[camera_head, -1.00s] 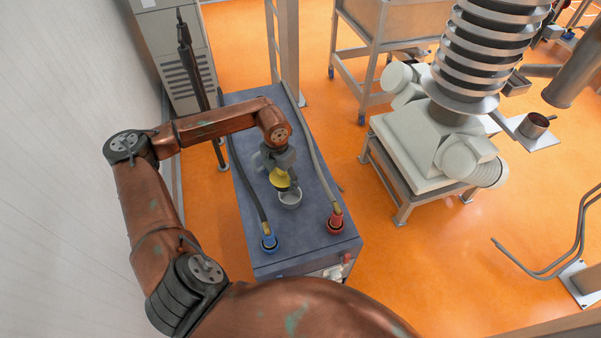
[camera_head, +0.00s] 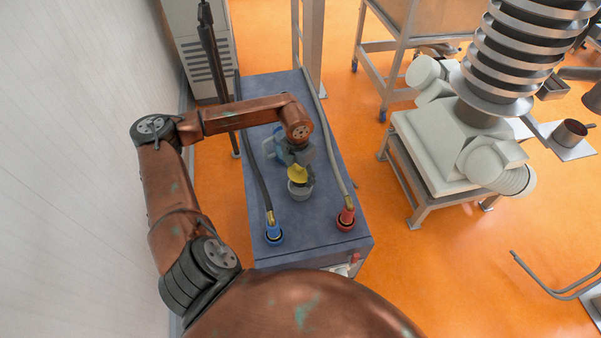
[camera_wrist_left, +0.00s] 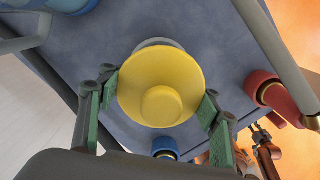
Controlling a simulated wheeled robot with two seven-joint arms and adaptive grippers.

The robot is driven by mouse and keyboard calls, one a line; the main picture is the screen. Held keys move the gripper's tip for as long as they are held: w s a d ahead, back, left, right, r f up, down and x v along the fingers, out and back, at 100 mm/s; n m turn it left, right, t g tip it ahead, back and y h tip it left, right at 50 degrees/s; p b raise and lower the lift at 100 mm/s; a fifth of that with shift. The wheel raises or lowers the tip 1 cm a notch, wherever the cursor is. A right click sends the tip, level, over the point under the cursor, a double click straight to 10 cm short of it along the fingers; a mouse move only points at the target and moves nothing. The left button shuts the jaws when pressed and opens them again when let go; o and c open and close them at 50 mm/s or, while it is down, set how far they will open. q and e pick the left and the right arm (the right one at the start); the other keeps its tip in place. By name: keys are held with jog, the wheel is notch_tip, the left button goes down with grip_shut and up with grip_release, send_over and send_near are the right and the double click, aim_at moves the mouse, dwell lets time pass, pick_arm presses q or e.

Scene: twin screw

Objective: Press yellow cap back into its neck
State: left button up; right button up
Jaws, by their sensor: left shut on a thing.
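The yellow cap (camera_head: 298,174) is held by my left gripper (camera_head: 301,164), just above the pale round neck (camera_head: 300,192) on the blue-grey cabinet top. In the left wrist view the cap (camera_wrist_left: 162,87) is a wide disc with a raised centre, between the two green-padded fingers of the gripper (camera_wrist_left: 160,90). The cap hides most of the neck (camera_wrist_left: 158,43); only a pale rim shows behind it. I cannot tell whether the cap touches the neck. My right gripper is not in view.
The blue-grey cabinet (camera_head: 325,205) carries a blue hose fitting (camera_head: 273,236) at front left and a red one (camera_head: 346,219) at front right, each with a hose running back. A blue object (camera_head: 275,146) stands behind the gripper. The orange floor lies right of the cabinet.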

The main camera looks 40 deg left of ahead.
pick_arm(q)
jog(key=shift+f, duration=0.5)
jog(key=shift+s, duration=0.1)
jog(key=shift+f+b, duration=0.3)
jog(key=shift+b, duration=0.45)
dwell(0.5)
jog(key=shift+f, duration=0.1)
